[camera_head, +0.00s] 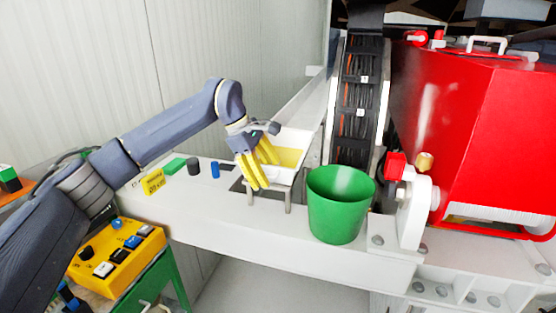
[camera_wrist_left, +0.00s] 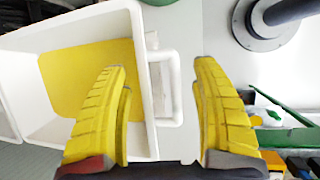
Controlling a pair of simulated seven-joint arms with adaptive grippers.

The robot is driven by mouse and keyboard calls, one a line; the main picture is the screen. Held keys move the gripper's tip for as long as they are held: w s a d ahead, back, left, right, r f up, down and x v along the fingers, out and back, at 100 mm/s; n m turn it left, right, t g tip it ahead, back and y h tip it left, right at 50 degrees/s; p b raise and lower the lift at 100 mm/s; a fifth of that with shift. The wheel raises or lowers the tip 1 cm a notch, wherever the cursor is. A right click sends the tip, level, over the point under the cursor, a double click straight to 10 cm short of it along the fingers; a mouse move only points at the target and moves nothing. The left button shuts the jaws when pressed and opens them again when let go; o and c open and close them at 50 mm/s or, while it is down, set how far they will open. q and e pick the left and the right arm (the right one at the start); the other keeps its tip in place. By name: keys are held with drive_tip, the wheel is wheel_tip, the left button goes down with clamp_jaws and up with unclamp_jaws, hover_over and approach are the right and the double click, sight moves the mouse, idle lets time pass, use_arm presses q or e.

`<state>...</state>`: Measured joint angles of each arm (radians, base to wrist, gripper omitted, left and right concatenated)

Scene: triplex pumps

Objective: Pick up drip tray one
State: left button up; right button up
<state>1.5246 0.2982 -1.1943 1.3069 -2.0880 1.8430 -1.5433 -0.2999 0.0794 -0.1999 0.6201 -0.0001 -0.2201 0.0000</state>
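The drip tray is a white open box with a yellow floor; it shows in the head view (camera_head: 291,158) on a small grey stand at the middle. In the left wrist view the tray (camera_wrist_left: 138,20) fills the left side, with a white loop handle (camera_wrist_left: 176,85) on its near wall. My left gripper (camera_head: 262,172) is at the tray's left end, and in the left wrist view (camera_wrist_left: 160,68) it is open. One yellow finger overlaps the tray's interior, the other lies outside beyond the handle. I cannot tell how deep the fingers reach. My right gripper is not in view.
A green bucket (camera_head: 340,205) stands right of the tray on the white beam (camera_head: 290,237). A red pump housing (camera_head: 470,130) rises at right. A yellow control box (camera_head: 115,258) is at lower left. Small blue and black cylinders stand left of the gripper.

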use_arm(q)
clamp_jaws()
drive_tip(key=shift+r, duration=0.2)
idle(0.6)
wheel_tip(320, 180, up, 19)
drive_tip(key=shift+r, duration=0.15)
idle(1.3)
drive_tip(key=shift+r, duration=0.2)
